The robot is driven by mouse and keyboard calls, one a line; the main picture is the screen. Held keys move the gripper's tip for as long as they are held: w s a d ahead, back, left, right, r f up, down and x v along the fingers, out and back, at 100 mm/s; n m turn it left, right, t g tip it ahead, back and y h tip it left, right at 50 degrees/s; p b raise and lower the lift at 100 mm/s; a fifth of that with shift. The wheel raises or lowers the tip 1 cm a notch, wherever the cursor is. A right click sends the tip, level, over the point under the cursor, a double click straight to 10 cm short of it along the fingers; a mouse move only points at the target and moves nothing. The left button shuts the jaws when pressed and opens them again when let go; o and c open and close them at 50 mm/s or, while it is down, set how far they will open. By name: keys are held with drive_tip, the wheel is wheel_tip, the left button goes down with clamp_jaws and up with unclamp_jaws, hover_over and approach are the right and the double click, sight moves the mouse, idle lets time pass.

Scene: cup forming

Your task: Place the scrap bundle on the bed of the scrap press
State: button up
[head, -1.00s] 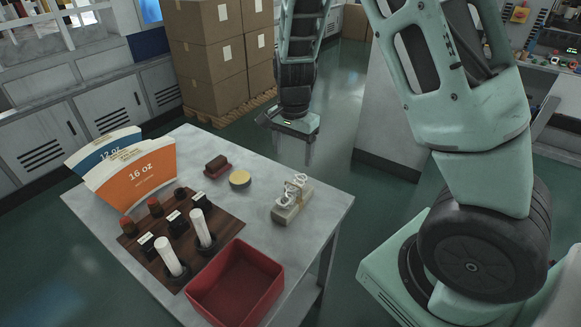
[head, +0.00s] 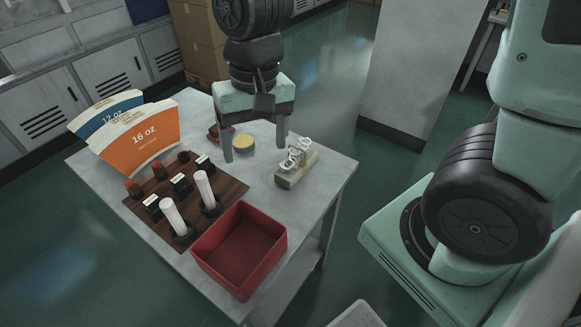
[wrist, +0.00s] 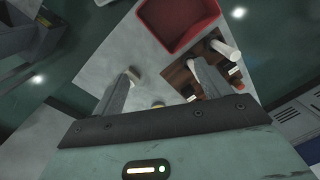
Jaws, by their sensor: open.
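The scrap bundle (head: 296,173) is a pale beige block tied with white cord, lying near the right edge of the grey table in the head view. My gripper (head: 255,148) is above the table, left of the bundle, its fingers apart and pointing down with nothing between them. In the wrist view my gripper (wrist: 161,76) is also spread and empty. A pale bit beside its left fingertip there may be the bundle, mostly hidden. I cannot make out the scrap press in the head view.
The table (head: 325,180) also bears a red bin (head: 240,250), a wooden rack (head: 235,190) with white rolls and dark holders, orange and blue cup blanks (head: 140,142), and a yellow round tin (head: 243,143). A pale grey upright panel (head: 410,75) stands behind the table.

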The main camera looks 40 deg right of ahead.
drive_tip(key=w+d+f+m, duration=0.3)
drive_tip(key=w+d+m, duration=0.5)
drive_tip(key=w+d, duration=0.15)
drive_tip(key=m+h, duration=0.1)
drive_tip(key=m, duration=0.3)
hover_over(297, 161)
wheel_tip(297, 161, down, 3)
wheel_tip(297, 161, down, 10)
drive_tip(key=shift+s+d+f, duration=0.1)
drive_tip(key=shift+s+f, duration=0.05)
drive_tip(key=shift+f+p, duration=0.6)
drive_tip(key=shift+f, duration=2.55)
drive_tip(key=c, duration=1.2)
drive_tip(key=shift+r, duration=0.1)
drive_tip(key=shift+c, duration=0.2)
